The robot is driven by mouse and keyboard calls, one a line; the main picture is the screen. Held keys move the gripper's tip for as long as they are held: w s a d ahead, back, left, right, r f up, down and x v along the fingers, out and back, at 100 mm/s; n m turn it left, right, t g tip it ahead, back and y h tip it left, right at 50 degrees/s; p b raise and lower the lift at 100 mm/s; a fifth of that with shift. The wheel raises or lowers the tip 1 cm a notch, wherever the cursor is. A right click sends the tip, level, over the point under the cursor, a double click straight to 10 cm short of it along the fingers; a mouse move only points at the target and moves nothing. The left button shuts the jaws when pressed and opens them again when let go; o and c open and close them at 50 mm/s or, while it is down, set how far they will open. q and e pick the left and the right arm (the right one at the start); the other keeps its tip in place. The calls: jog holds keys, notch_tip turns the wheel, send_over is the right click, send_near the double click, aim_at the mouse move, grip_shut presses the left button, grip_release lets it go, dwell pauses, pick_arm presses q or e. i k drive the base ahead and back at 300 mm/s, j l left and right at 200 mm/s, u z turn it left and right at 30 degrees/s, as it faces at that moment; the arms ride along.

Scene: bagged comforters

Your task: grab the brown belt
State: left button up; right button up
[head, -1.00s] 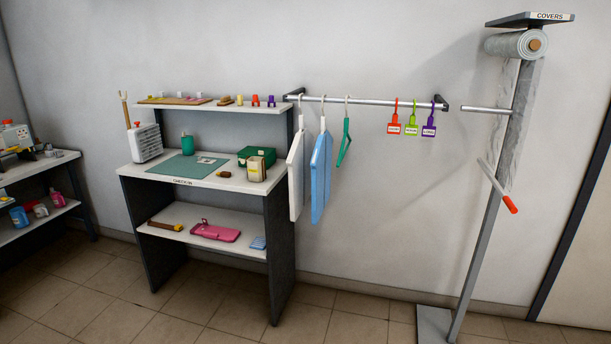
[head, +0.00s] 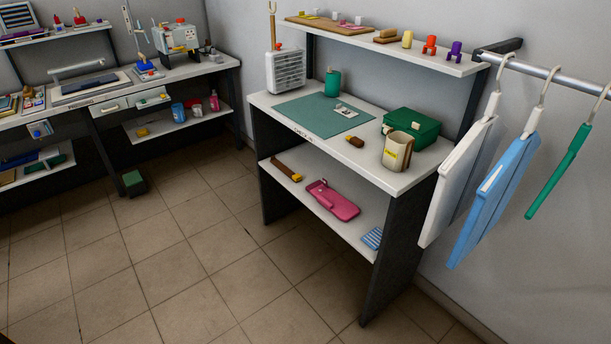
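I cannot make out a clear belt shape. A small dark brown item (head: 355,141) lies on the check-in table (head: 400,178), between the green mat and the beige container; it may be a coiled belt, but it is too small to tell. A long brown item with a yellow end (head: 287,169) lies at the left of the table's lower shelf (head: 352,226); I cannot tell what it is. Neither of my grippers shows in the head view.
A green box (head: 411,127) and beige container (head: 397,151) stand on the table. A pink item (head: 333,200) lies on the lower shelf. White (head: 458,180) and blue (head: 493,200) hanging items flank the table's right. Open tiled floor (head: 190,265) lies in front; a workbench (head: 190,70) stands behind left.

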aim_at(295, 177)
jog(key=i+l+u, duration=0.25)
jog(key=l, duration=0.25)
jog(key=i+j+z, duration=0.15)
jog(key=z, duration=0.3)
jog(key=i+j+z, duration=0.1)
jog(key=j+z, duration=0.15)
jog(key=z, duration=0.15)
jog(key=j+z, duration=0.25)
jog(key=z, duration=0.2)
jog(key=i, duration=0.05)
